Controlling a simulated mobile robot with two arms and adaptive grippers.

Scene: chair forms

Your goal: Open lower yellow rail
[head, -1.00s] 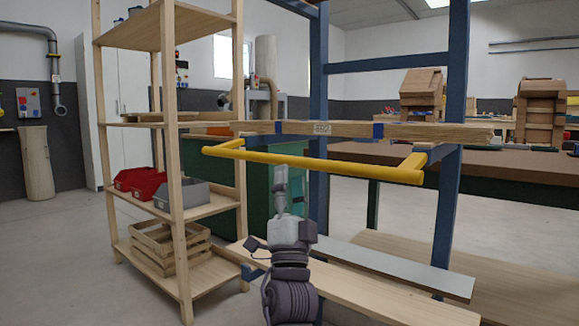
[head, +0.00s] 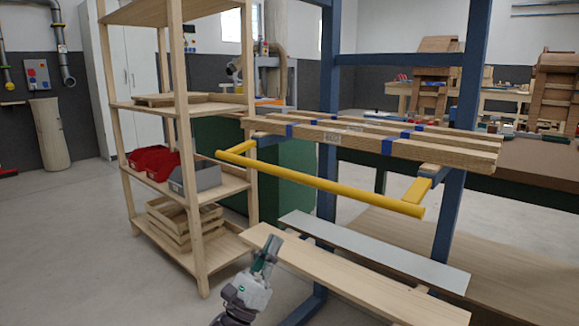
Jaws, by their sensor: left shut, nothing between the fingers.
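The yellow rail (head: 320,183) is a U-shaped bar on the front of the blue frame (head: 328,110). Its long front bar runs from the left, near the wooden shelf, to the lower right. Its two short side arms reach back to the frame under the wooden slats. My left gripper (head: 268,250) is shut and empty. It appears below the rail in the picture, in front of the lower wooden board, and apart from the rail. My right gripper does not show.
Wooden slats (head: 370,139) with blue bands lie on the frame above the rail. A lower wooden board (head: 350,283) and a grey board (head: 375,252) stick out below. A wooden shelf (head: 190,170) with red and grey bins stands at the left. Open floor lies at the lower left.

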